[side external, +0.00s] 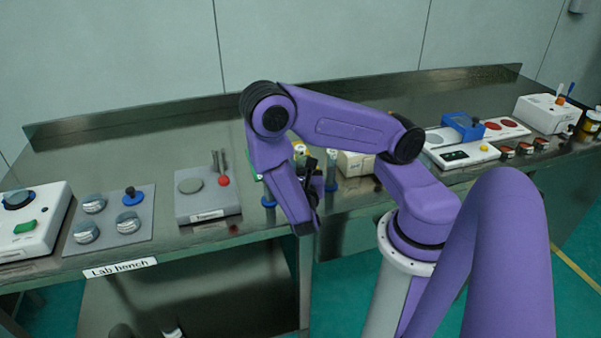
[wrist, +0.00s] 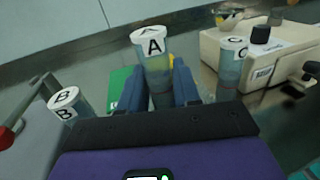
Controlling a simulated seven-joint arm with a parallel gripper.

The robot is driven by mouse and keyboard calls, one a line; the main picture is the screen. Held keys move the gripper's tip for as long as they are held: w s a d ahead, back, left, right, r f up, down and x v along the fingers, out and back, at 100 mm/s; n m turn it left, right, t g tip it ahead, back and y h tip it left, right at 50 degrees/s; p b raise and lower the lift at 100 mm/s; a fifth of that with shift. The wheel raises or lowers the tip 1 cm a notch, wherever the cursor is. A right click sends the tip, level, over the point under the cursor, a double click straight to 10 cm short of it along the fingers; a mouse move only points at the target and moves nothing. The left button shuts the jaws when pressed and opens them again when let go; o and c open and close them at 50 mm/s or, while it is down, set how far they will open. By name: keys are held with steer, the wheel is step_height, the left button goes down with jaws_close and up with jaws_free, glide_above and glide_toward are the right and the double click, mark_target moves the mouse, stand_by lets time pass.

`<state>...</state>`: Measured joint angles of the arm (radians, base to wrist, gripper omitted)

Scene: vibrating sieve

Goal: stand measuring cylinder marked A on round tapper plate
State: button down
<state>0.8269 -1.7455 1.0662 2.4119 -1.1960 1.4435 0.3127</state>
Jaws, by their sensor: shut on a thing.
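The measuring cylinder marked A (wrist: 153,62) is a clear tube with bluish contents and a white lettered cap. It stands between the two blue fingers of my gripper (wrist: 158,86), which are shut on it. In the side view my arm's end hides cylinder A. Whether its base touches the bench cannot be told. The grey device with a round plate (side external: 190,185), a red ball and metal posts sits left of my gripper in the side view; the round plate is empty. The red ball (wrist: 4,138) shows at the wrist view's left edge.
Cylinder B (wrist: 70,103) stands close on the left and cylinder C (wrist: 232,68) close on the right of my gripper. A cream box (wrist: 262,62) is behind C. A grey panel with knobs (side external: 112,220) lies further left. Bare bench lies behind the round-plate device.

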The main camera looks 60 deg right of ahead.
mark_target(300, 147)
steer(key=shift+r, duration=3.8)
step_height(300, 147, up, 12)
steer(key=w+a+n+t+y, duration=0.5)
steer(key=w+a, duration=0.6)
steer(key=a, duration=0.3)
steer(key=shift+m, duration=0.3)
steer(key=w+f, duration=0.4)
steer(key=f, duration=0.1)
steer(key=w+f, duration=0.9)
steer(key=f, duration=0.1)
steer(key=shift+w+a, duration=0.15)
steer(key=shift+w, duration=0.05)
steer(key=shift+f, duration=1.5)
steer(key=shift+f, duration=0.1)
